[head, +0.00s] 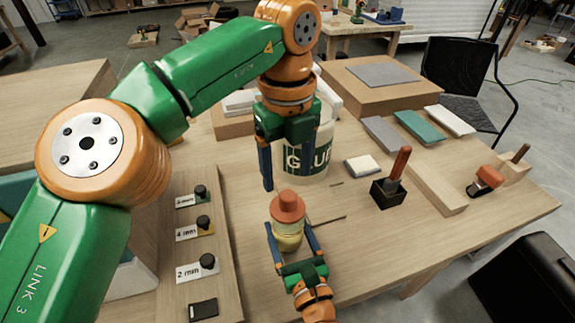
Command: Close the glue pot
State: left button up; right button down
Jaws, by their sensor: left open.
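A small jar (287,241) with yellowish contents stands on the bench at the middle front, with an orange-red lid (287,206) on its top. Whether the lid is fully seated cannot be told. My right gripper (291,232) comes from below, with its blue fingers on either side of the jar. I cannot tell whether both fingers press on it. A large white container (318,160) labelled "GLUE" stands behind. My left gripper (285,172) is open and empty, pointing down in front of that container, above and behind the lid. It hides part of the label.
A black holder (388,193) with a brown-handled tool stands to the right. Sample tiles and a wooden board (437,188) lie beyond it. A rack of labelled pieces (197,231) lies left of the jar. Thin sticks lie right of the lid. The bench's front right is clear.

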aim_at(293, 244)
pick_arm(q)
jog(key=shift+r, duration=0.5)
pick_arm(e)
grip_release()
pick_arm(q)
jog(key=shift+f+b, duration=0.7)
jog(key=shift+b, duration=0.05)
pick_arm(e)
jog(key=v, duration=0.6)
jog(key=shift+f, duration=0.2)
jog(key=shift+s+d+r, duration=0.15)
jog(key=shift+s+d, duration=0.05)
jog(key=shift+s, duration=0.35)
pick_arm(q)
jog(key=shift+f, duration=0.1)
